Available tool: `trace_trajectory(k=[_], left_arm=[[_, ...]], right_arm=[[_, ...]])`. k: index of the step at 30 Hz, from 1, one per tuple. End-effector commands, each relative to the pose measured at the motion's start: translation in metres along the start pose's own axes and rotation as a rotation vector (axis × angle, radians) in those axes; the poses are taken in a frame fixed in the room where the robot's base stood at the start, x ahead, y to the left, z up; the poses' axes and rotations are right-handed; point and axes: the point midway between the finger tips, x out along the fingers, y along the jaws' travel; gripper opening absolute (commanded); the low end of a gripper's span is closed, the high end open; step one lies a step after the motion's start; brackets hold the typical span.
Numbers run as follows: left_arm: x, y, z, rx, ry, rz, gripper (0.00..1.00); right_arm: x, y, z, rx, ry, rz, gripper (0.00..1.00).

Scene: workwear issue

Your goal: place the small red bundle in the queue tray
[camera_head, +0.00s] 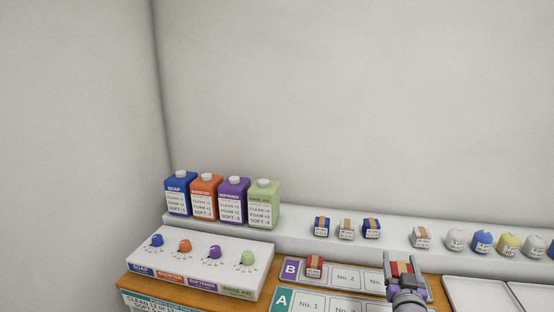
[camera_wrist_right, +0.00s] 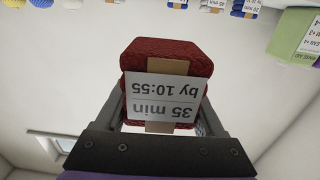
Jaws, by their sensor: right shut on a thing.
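My right gripper (camera_head: 402,274) is shut on a red bundle (camera_head: 401,267) and holds it over the right part of the lettered rows. In the right wrist view the same red bundle (camera_wrist_right: 168,60) sits between the fingers, with a tan band and a label reading "35 min by 10:55". Another red bundle (camera_head: 314,267) sits at the left end of row B (camera_head: 346,279), left of "No. 2". Row A (camera_head: 308,304) lies in front, with "No. 1" and "No. 2" showing bare. My gripper and arm hide part of the rows' right side. My left gripper is out of view.
Two white trays (camera_head: 477,294) lie right of the rows. Behind, a pale ledge (camera_head: 295,237) holds blue and white bundles (camera_head: 347,229) and several coloured balls (camera_head: 482,241). Four-colour bottles (camera_head: 233,202) and a knobbed dispenser panel (camera_head: 200,262) stand at left.

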Motion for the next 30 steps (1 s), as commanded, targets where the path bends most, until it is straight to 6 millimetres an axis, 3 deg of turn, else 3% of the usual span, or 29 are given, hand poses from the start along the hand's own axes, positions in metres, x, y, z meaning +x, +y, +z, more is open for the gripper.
trace_trajectory(k=[9,16,21,30], left_arm=[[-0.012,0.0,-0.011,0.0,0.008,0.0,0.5],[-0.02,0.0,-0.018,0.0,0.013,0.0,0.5],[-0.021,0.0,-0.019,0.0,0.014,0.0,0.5],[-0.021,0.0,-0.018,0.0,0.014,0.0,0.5]], right_arm=[[0.015,-0.076,0.048,0.001,0.002,-0.138,0.05],[0.012,-0.133,0.087,0.0,0.001,-0.239,0.05],[0.009,-0.147,0.098,-0.001,-0.001,-0.264,0.05],[0.008,-0.147,0.099,0.0,-0.001,-0.265,0.05]])
